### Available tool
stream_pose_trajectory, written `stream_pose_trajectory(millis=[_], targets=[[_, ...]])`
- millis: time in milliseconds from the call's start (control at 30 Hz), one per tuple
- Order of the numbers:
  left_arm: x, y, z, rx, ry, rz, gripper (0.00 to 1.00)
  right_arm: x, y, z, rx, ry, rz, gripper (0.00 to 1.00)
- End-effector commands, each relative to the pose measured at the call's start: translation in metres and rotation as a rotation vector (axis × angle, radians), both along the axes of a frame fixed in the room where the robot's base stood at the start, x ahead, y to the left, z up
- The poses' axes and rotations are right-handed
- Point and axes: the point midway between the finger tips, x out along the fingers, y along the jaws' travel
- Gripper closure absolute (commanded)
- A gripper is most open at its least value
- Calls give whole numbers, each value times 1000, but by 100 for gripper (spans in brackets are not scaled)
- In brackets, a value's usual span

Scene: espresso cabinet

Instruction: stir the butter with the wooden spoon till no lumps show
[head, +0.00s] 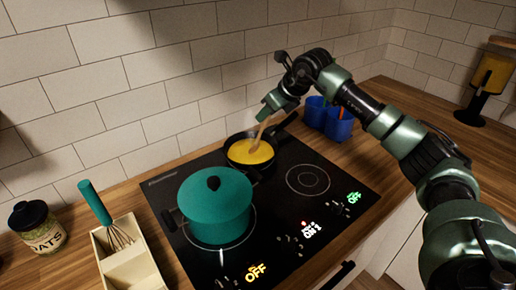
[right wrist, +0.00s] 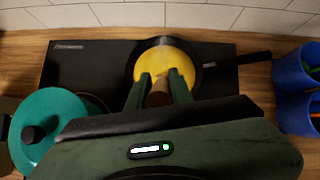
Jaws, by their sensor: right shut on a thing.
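The butter (head: 250,151) is a smooth-looking yellow layer in a small black pan (head: 229,146) at the back of the hob. It also shows in the right wrist view (right wrist: 165,59), where no lumps can be made out at this size. My right gripper (head: 268,107) is above the pan, shut on the wooden spoon (head: 261,131). The spoon slants down into the butter, and its lower end is hidden. In the right wrist view the spoon's handle (right wrist: 159,94) sits between the two fingers. My left gripper is not in view.
A lidded teal pot (head: 215,205) stands on the hob (head: 335,205), left of and nearer than the pan. Blue containers (head: 338,124) stand behind the hob at right. A wooden caddy (head: 130,262) with a whisk (head: 101,210) and an oats jar (head: 38,226) are at left.

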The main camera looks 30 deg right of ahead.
Motion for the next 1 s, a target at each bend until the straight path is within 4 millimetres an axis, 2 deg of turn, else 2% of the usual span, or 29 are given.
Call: stream_pose_trajectory(millis=[200,567,1000], targets=[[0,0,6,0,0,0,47,14,2,2,-1,-2,-1,100],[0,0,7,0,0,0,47,14,2,2,-2,-2,0,100],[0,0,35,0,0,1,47,14,2,43,-2,-2,-1,100]])
